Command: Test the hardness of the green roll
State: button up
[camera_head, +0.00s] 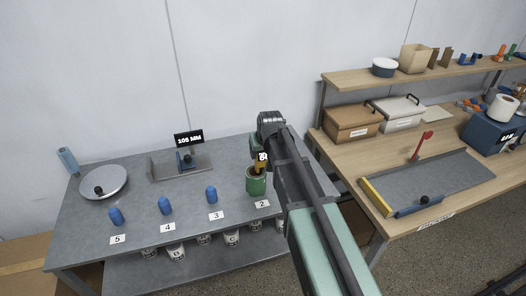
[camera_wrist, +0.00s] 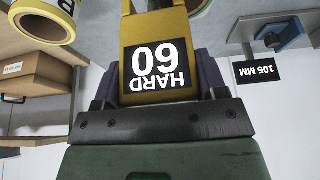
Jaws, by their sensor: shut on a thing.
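The green roll (camera_head: 257,186) stands upright on the grey table by the label 2. My gripper (camera_head: 264,150) is above it and shut on a yellow hardness tester (camera_head: 257,168). The tester's lower end is at the top of the roll; I cannot tell whether it presses on it. In the wrist view the tester (camera_wrist: 157,20) sits between the dark fingers of my gripper (camera_wrist: 160,82). Its black display (camera_wrist: 157,67) reads 60 HARD, upside down. My arm hides part of the area around the roll.
Several blue pegs (camera_head: 165,206) stand left of the roll by labels. A round scale (camera_head: 102,183) and a gauge reading 105 MM (camera_head: 188,139) are behind them. Cups (camera_head: 176,253) sit on the lower shelf. A wooden bench (camera_head: 400,221) with a grey tray stands right.

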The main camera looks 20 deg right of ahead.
jog(key=shift+f+b, duration=0.75)
jog(key=shift+f, duration=0.05)
dwell(0.4)
dwell(1.0)
notch_tip(320, 180, up, 8)
jog(key=p, duration=0.8)
jog(key=shift+r, duration=0.1)
jog(key=shift+a, duration=0.1)
